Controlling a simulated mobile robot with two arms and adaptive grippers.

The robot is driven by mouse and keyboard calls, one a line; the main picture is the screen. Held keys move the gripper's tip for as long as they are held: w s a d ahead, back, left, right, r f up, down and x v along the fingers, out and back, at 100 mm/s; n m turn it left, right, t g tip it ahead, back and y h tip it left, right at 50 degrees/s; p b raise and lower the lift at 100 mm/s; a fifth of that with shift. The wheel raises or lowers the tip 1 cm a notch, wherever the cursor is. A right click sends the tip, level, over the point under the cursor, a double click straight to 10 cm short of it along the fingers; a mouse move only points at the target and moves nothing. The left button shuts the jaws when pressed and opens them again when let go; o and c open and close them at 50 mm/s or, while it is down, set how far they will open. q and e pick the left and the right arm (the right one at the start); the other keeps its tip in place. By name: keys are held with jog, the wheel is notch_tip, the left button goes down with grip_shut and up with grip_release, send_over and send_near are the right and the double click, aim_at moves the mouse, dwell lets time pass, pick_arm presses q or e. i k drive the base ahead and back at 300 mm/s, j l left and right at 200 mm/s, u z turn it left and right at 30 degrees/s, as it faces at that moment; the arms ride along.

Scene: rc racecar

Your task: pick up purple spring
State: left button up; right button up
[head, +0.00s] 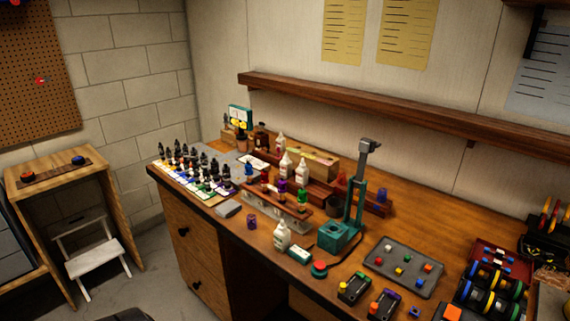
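A small purple coil-like piece (282,186) stands on the wooden rack (292,209) in the middle of the workbench, and it may be the purple spring. Red, blue and green pieces stand at or near the same rack. A second purple cylinder (251,222) stands on the bench top in front of the rack, near the front edge. Both are too small to tell for certain which is a spring. Neither of my grippers is in view.
A green stand with a tall post (338,236) is right of the rack. White bottles (282,236) stand close by. A grey tray (404,286) with coloured cubes lies further right. Dark bottles crowd the left. A white step stool (92,257) is on the floor.

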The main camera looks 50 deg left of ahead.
aim_at(251, 222)
jog(key=u, duration=1.7)
